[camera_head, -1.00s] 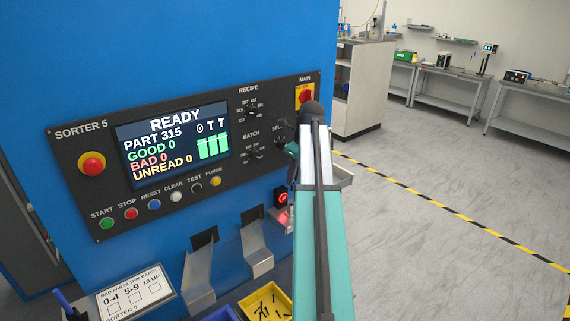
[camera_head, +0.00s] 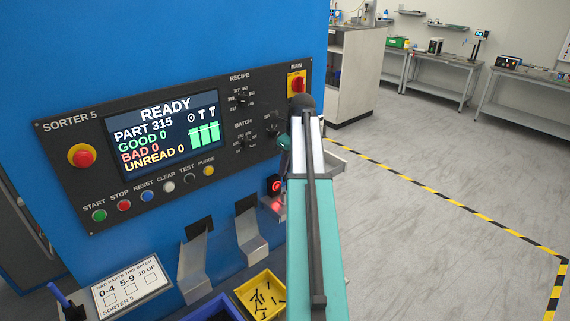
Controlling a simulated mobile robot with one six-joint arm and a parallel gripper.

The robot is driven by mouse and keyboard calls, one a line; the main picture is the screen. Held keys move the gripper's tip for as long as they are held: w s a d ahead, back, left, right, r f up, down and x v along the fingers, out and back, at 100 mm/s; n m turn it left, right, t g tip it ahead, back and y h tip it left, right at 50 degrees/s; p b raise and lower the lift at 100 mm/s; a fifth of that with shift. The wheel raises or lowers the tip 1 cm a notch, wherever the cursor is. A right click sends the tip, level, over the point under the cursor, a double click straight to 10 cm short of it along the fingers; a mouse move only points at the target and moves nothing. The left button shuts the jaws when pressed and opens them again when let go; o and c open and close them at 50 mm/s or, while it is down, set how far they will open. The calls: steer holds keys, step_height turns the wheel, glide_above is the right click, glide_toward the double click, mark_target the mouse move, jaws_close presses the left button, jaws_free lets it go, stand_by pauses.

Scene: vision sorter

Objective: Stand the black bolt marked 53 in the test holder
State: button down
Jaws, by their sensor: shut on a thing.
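My gripper is hidden behind my own teal arm, which reaches toward the machine. The black bolt marked 53 cannot be made out. Several small dark bolts (camera_head: 264,298) lie in a yellow bin (camera_head: 249,285) below the machine, but no marking on them is readable. A small metal bracket (camera_head: 270,204) with a red glow sits under a round red-lit part (camera_head: 275,186), just left of my arm. I cannot tell whether it is the test holder. My arm covers what is to its right.
The blue sorter's panel has a screen (camera_head: 163,131) reading READY, PART 315, all counts 0. Two metal chutes (camera_head: 251,240) come out below it. A blue bin (camera_head: 215,310) stands beside the yellow one. A batch card (camera_head: 131,286) is at lower left. Open floor (camera_head: 430,220) lies right.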

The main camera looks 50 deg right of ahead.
steer(key=shift+f, duration=1.95)
steer(key=shift+f+b, duration=0.4)
steer(key=shift+f, duration=1.4)
stand_by(1.2)
steer(key=c, duration=1.2)
jaws_free()
steer(key=shift+r, duration=0.1)
steer(key=shift+r+p, duration=0.4)
steer(key=shift+r, duration=3.5)
